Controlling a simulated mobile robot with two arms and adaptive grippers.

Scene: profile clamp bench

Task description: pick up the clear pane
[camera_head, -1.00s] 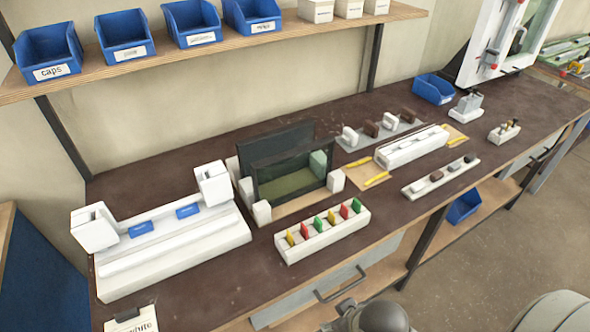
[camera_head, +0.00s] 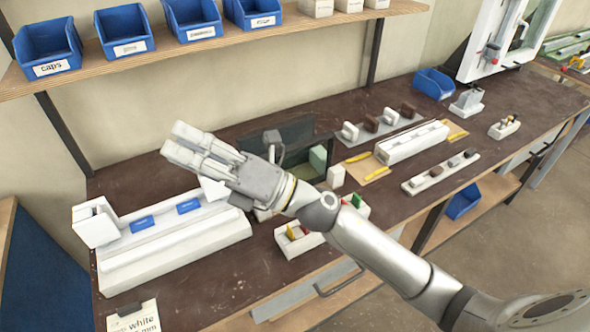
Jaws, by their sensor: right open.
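The clear pane (camera_head: 300,168) stands upright in a rack at the middle of the bench, in front of a dark panel (camera_head: 296,131). It is see-through with a dark edge. Its left part and lower edge are hidden behind my right gripper and arm. My right gripper (camera_head: 179,145) is open, with nothing seen between its fingers. Its fingers point left, above the white clamp fixture and to the left of the pane in the picture. Whether it touches the fixture's right end block cannot be told. My left gripper is not in view.
The long white clamp fixture (camera_head: 165,255) with blue pads lies at the left. A white holder (camera_head: 296,246) with coloured tabs is partly hidden under my arm. White fixtures (camera_head: 412,143) and a blue bin (camera_head: 434,85) stand to the right. A shelf (camera_head: 100,84) with blue bins hangs above.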

